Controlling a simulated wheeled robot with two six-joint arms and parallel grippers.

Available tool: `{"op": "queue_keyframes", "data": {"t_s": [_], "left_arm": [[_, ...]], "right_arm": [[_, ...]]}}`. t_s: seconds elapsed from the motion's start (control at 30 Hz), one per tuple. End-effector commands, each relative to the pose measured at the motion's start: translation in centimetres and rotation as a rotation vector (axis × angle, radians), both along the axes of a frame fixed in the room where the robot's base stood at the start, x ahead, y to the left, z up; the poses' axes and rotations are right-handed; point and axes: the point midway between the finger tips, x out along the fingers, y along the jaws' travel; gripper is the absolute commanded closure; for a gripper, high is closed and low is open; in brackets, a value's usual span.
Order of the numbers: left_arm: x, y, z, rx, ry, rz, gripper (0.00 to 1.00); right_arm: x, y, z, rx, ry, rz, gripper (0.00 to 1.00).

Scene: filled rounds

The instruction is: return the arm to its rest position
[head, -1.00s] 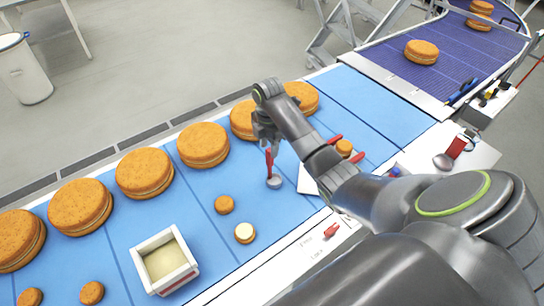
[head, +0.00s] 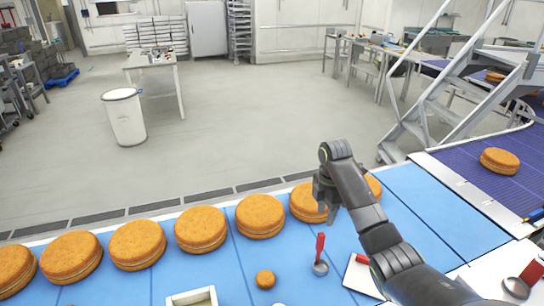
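My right arm (head: 375,225) comes in from the lower right over the blue belt. Its gripper (head: 327,218) points down, above the belt and in front of a large filled round. Nothing shows hanging from it. I see the fingers from the side, so their opening is unclear. A red-handled tool with a round grey foot (head: 320,252) stands upright on the belt just below, with a small gap between its handle and the gripper. My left gripper is out of view.
Several large rounds (head: 200,229) line the far belt edge. A small round (head: 265,279) and a white box (head: 192,298) are nearer. A purple conveyor (head: 475,185) with rounds is at right. The floor beyond is open.

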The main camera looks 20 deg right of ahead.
Motion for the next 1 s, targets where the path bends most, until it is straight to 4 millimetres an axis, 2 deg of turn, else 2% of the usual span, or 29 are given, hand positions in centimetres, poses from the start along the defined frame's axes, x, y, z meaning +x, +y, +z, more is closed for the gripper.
{"op": "queue_keyframes", "data": {"t_s": [0.17,0.37,0.57,0.7,0.83,1.0], "left_arm": [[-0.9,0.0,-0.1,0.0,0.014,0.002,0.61],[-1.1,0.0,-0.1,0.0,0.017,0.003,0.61],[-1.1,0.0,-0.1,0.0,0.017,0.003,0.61],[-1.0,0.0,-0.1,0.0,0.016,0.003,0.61],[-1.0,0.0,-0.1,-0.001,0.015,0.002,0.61],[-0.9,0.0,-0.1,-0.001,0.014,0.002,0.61]], "right_arm": [[-0.9,0.0,-1.4,-0.006,-0.003,-0.038,0.6],[-5.2,0.4,-6.6,-0.024,-0.042,-0.231,0.6],[-11.4,1.0,-11.3,-0.024,-0.1,-0.487,0.6],[-16.6,1.5,-13.6,-0.009,-0.148,-0.693,0.6],[-21.7,1.9,-14.6,0.015,-0.194,-0.893,0.6],[-28.0,2.2,-14.4,0.055,-0.253,-1.158,0.6]]}}
